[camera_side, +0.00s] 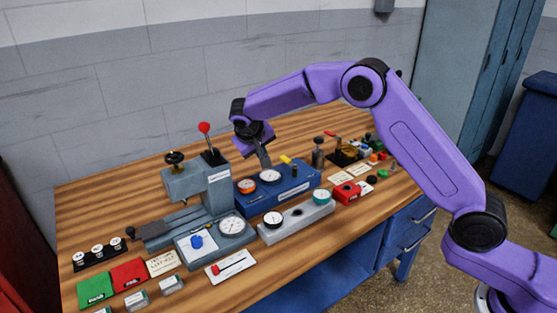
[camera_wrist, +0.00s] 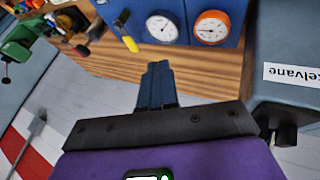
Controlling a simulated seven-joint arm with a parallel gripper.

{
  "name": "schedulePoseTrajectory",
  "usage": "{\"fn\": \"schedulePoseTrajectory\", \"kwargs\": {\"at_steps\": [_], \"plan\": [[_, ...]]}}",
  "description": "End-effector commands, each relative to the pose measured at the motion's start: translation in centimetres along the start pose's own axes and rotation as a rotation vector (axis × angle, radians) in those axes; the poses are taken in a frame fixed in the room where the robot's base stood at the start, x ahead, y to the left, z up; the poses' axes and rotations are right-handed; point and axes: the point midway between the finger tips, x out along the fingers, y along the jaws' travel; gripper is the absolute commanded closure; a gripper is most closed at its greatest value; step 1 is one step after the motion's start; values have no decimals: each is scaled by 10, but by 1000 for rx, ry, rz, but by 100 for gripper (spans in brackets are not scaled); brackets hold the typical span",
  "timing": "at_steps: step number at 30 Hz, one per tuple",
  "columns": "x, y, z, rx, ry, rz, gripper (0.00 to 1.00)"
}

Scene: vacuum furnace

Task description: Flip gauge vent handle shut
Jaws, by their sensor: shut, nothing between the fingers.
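The blue gauge block (camera_side: 290,190) stands at mid-bench with an orange-rimmed gauge (camera_side: 246,186) and a white gauge (camera_side: 270,175) on top. A small yellow-tipped handle (camera_side: 286,159) sticks up at its back, right of the white gauge. In the wrist view the yellow handle (camera_wrist: 130,44) lies left of the white gauge (camera_wrist: 162,27) and the orange gauge (camera_wrist: 211,27). My gripper (camera_side: 265,164) is shut and empty, pointing down behind the white gauge and left of the handle. Its closed fingers (camera_wrist: 157,72) appear apart from the handle.
A grey press (camera_side: 217,190) with a red-knobbed lever (camera_side: 205,128) stands close left of the blue block. A grey bar with gauges (camera_side: 297,222) lies in front. Several small fittings and a red block (camera_side: 346,194) sit to the right. Bare wood shows behind the block.

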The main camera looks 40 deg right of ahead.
Motion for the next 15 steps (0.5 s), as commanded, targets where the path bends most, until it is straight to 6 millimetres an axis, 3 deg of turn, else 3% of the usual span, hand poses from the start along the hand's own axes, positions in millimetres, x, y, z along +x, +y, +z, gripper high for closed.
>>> {"fn": "schedulePoseTrajectory", "kwargs": {"at_steps": [6,15], "plan": [[15,4,-10,52,9,34,100],[17,4,-11,58,11,38,100]]}}
